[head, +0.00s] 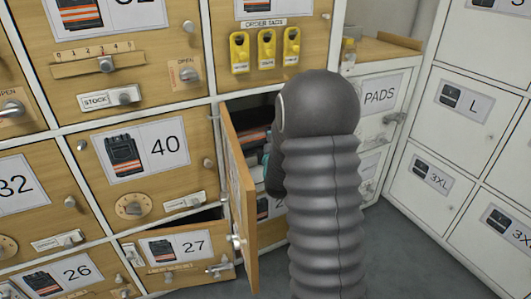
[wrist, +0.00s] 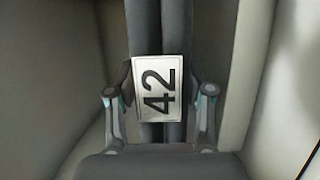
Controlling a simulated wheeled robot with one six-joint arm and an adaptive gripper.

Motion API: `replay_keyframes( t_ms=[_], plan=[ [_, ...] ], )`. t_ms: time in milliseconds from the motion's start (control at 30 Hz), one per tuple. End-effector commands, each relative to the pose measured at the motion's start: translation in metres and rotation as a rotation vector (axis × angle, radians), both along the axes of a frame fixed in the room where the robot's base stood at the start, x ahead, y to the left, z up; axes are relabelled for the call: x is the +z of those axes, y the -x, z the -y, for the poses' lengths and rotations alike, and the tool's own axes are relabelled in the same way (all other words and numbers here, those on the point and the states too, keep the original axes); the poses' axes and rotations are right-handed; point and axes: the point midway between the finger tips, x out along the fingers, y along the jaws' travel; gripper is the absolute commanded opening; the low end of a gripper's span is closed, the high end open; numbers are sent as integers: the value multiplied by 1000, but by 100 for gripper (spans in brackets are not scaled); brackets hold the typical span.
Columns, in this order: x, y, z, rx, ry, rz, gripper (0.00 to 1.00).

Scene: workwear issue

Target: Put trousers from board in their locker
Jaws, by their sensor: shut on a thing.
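My gripper (wrist: 160,98) is in the wrist view, its two fingers on either side of dark grey folded trousers (wrist: 174,40) and shut on them. A white tag (wrist: 155,90) reading 42, turned sideways, lies on the trousers. In the head view an open locker has its wooden door (head: 238,190) swung out toward me. Dark folded clothing with an orange band (head: 254,138) shows inside it. My arm reaches to this opening and hides much of it, along with most of my gripper. The open locker's own number cannot be read.
Closed locker 40 (head: 145,150) is to the left. Yellow order tags (head: 265,50) hang above the opening. The PADS locker (head: 378,97) and white size lockers (head: 468,110) are at right; clear floor lies before them.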

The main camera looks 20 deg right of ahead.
Motion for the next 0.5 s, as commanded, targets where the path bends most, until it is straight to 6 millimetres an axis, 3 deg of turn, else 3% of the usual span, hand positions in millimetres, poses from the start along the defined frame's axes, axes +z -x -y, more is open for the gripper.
replay_keyframes(
  t_ms=[500],
  plan=[
    [-49,0,1,-2,0,3,0]
  ],
)
